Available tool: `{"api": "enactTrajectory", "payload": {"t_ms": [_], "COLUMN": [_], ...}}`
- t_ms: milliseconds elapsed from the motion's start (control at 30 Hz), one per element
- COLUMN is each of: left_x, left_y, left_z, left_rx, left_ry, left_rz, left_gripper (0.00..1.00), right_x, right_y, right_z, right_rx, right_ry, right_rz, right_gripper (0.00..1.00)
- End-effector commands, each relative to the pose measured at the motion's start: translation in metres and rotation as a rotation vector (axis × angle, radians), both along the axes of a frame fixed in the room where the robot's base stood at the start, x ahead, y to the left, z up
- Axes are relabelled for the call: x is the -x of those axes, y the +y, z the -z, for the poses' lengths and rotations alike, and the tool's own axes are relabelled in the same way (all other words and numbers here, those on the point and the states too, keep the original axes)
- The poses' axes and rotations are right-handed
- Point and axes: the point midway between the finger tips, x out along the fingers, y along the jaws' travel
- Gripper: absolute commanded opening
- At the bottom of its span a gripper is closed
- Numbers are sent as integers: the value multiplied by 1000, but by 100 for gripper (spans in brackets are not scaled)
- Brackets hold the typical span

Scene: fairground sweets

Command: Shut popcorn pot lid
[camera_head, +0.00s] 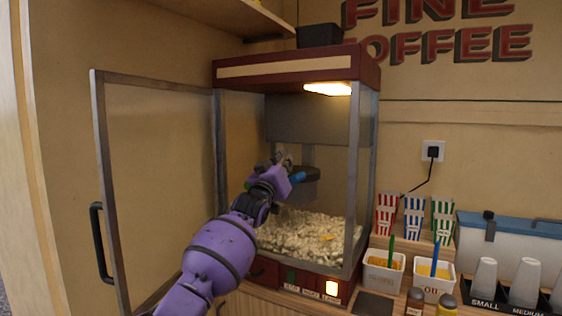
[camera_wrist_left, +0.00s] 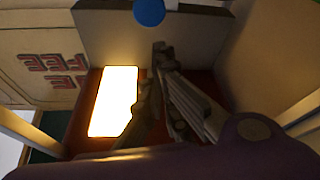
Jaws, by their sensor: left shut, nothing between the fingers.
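The popcorn pot (camera_head: 312,190) is a dark kettle hanging inside the popcorn machine, partly hidden behind my left gripper. A blue knob (camera_head: 298,178) shows at its near left side. A round blue knob (camera_wrist_left: 150,10) also shows at the top edge of the left wrist view, just beyond the fingertips. I cannot make out the lid or its position. My left gripper (camera_head: 283,158) is inside the machine, at the pot's upper left, shut and empty. Its fingers (camera_wrist_left: 162,55) also show in the left wrist view, apart from the knob. My right gripper is out of view.
The machine's glass door (camera_head: 155,180) stands open on the left. My left arm passes through the opening, left of the front post (camera_head: 352,170). Popcorn (camera_head: 300,236) covers the machine floor. A lit lamp (camera_head: 327,89) hangs from the ceiling. Tubs (camera_head: 434,280) crowd the right counter.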

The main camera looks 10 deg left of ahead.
Motion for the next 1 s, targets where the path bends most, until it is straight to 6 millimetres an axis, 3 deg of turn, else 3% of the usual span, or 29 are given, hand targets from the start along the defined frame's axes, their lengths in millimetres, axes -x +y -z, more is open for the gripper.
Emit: {"api": "enactTrajectory", "payload": {"t_ms": [233,1000], "left_x": [3,6], "left_y": [-9,-15], "left_z": [9,16], "left_rx": [-164,-159], "left_ry": [-58,-59], "left_rz": [0,0], "left_gripper": [0,0], "right_x": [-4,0], "right_y": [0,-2], "right_z": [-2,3], "right_rx": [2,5], "right_ry": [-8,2], "right_rz": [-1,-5], "right_gripper": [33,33]}}
